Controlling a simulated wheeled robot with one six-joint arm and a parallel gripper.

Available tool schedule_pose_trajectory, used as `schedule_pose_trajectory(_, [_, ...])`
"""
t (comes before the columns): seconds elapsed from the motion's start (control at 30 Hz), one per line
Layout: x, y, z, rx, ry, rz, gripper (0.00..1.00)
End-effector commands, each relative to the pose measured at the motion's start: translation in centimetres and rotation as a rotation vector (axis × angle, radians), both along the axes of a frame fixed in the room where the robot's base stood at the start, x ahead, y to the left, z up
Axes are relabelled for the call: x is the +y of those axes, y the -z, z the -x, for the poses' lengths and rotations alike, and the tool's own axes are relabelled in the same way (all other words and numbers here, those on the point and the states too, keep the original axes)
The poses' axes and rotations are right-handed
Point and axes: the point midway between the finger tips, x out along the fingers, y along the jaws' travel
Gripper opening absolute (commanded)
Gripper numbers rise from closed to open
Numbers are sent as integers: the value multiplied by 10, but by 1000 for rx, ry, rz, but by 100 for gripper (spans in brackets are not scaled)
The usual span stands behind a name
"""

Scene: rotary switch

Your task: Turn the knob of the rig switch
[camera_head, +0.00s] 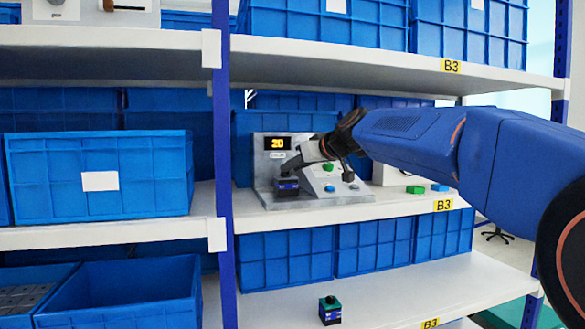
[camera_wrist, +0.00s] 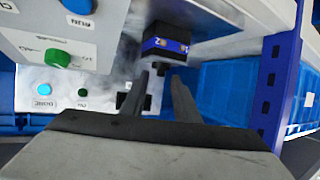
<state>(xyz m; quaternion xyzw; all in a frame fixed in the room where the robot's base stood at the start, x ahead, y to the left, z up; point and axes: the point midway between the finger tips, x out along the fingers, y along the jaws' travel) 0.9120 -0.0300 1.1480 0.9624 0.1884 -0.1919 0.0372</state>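The grey rig (camera_head: 345,194) stands on the middle shelf, its small display reading 20. Its sloped panel carries a green knob-like control (camera_head: 328,167), which also shows at the left of the wrist view (camera_wrist: 57,58). A dark block with a blue band (camera_head: 287,187) is at the rig's left front; it also shows in the wrist view (camera_wrist: 167,45). I cannot tell whether it is part of the switch. My gripper (camera_wrist: 167,72) has its fingers apart by a narrow gap, with nothing seen between them. The fingertips are close to the block; contact is unclear.
A blue shelf upright (camera_head: 224,200) stands left of the rig. Small green and blue blocks (camera_head: 438,187) lie to its right. A green-topped block (camera_head: 329,310) is on the lower shelf.

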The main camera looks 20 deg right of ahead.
Motion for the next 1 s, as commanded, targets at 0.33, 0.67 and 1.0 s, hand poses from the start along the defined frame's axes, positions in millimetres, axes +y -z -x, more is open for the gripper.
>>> schedule_pose_trajectory(0.33, [4,4,-10,0,1,0,28])
schedule_pose_trajectory(0.67, [4,4,-10,-1,1,0,0])
schedule_pose_trajectory(1.0, [6,6,-8,7,61,6,0])
